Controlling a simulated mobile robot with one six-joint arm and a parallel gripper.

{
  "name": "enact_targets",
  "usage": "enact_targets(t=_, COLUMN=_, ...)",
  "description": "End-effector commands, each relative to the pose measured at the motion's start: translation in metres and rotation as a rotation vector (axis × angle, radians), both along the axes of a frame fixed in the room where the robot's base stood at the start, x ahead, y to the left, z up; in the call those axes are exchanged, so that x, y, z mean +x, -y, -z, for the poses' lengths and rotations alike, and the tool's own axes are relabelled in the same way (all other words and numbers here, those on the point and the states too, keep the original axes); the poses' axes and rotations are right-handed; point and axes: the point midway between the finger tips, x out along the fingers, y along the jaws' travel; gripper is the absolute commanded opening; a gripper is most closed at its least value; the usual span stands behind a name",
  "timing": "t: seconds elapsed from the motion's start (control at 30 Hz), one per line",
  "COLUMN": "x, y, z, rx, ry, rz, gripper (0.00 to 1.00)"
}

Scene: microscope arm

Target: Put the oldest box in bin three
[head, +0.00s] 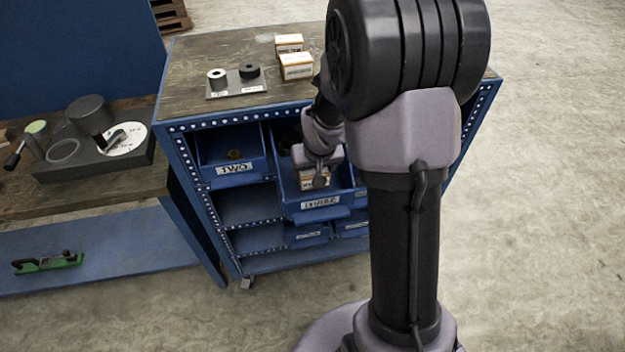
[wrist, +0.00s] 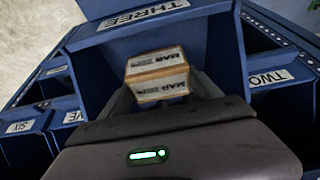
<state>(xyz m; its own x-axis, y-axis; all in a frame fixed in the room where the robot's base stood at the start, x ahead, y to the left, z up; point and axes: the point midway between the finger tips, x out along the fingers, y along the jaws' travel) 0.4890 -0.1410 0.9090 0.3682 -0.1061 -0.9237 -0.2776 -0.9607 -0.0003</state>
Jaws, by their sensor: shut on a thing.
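My gripper (head: 318,166) is down at the open bin three (head: 311,212), which is pulled forward from the blue cabinet. It is shut on a small white and orange box (head: 315,179), held between the fingers within the bin's opening. In the wrist view, the held box (wrist: 157,76) shows "MAR" print; the rest of its date is too small to read. Bin three's label (wrist: 143,15) shows at the top there. I cannot tell whether the box touches the bin floor. Two similar boxes, one behind (head: 288,42) and one in front (head: 297,66), stand on the cabinet top.
Bin two (head: 232,170) is beside bin three on the left, with a small part inside. A plate with two round parts (head: 235,82) lies on the cabinet top. A bench with a dial fixture (head: 95,150) stands at the left. Open floor lies to the right.

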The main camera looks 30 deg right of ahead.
Motion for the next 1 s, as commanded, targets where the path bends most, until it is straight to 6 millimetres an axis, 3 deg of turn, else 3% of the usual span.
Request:
enact_targets(t=0.03, x=0.000, y=0.000, z=0.017, rx=0.001, ry=-0.002, rz=0.000, gripper=0.13)
enact_targets(t=0.1, x=0.000, y=0.000, z=0.024, rx=0.000, ry=-0.002, rz=-0.001, gripper=0.13)
enact_targets(t=0.43, x=0.000, y=0.000, z=0.026, rx=0.000, ry=0.000, rz=-0.001, gripper=0.13)
enact_targets(t=0.47, x=0.000, y=0.000, z=0.025, rx=0.000, ry=-0.001, rz=-0.001, gripper=0.76)
enact_targets(t=0.57, x=0.000, y=0.000, z=0.024, rx=0.000, ry=-0.001, rz=-0.001, gripper=0.94)
enact_targets(t=0.87, x=0.000, y=0.000, z=0.022, rx=0.000, ry=-0.001, rz=-0.001, gripper=0.94)
enact_targets(t=1.0, x=-0.007, y=-0.002, z=-0.002, rx=-0.001, ry=0.002, rz=-0.001, gripper=0.94)
